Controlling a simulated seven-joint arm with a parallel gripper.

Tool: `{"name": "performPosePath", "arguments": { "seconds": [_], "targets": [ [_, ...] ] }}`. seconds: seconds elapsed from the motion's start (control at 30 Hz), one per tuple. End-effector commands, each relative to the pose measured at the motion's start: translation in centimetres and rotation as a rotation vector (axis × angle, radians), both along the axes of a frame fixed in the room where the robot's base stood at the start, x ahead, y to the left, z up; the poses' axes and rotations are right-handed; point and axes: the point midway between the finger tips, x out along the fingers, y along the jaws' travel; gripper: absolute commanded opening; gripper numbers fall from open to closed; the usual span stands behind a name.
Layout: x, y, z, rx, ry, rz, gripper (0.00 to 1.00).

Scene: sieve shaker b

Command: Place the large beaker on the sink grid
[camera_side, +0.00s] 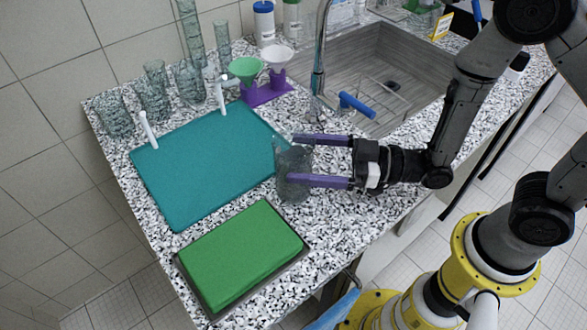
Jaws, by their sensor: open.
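A clear glass beaker (294,162) stands upright on the speckled counter, at the right edge of the teal mat. My gripper (299,158) reaches in from the right, open, with one purple finger on the far side of the beaker and one on the near side. Whether the fingers touch the glass cannot be told. Other glass vessels stand at the back left, so I take the one between my fingers as the large beaker. The sink (345,62) is at the upper right. Thin wire lines, likely the sink grid (398,104), show faintly on its floor.
A teal mat (205,165) and a green block in a dark tray (240,255) lie left of the beaker. Glassware (152,90), funnels on a purple stand (265,92), the tap (320,50) and a blue-handled item (357,104) are behind.

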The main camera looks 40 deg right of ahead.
Motion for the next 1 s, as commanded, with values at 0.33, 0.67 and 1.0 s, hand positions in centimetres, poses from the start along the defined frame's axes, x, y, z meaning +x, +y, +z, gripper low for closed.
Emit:
{"name": "performPosePath", "arguments": {
  "seconds": [0.33, 0.67, 1.0],
  "targets": [
    [2.7, 2.9, 0.3, 0.001, -0.001, 0.003, 1.0],
    [3.8, 3.9, 0.2, 0.001, 0.0, 0.0, 1.0],
    [3.8, 3.9, 0.3, 0.001, 0.0, 0.0, 0.53]
  ]
}}
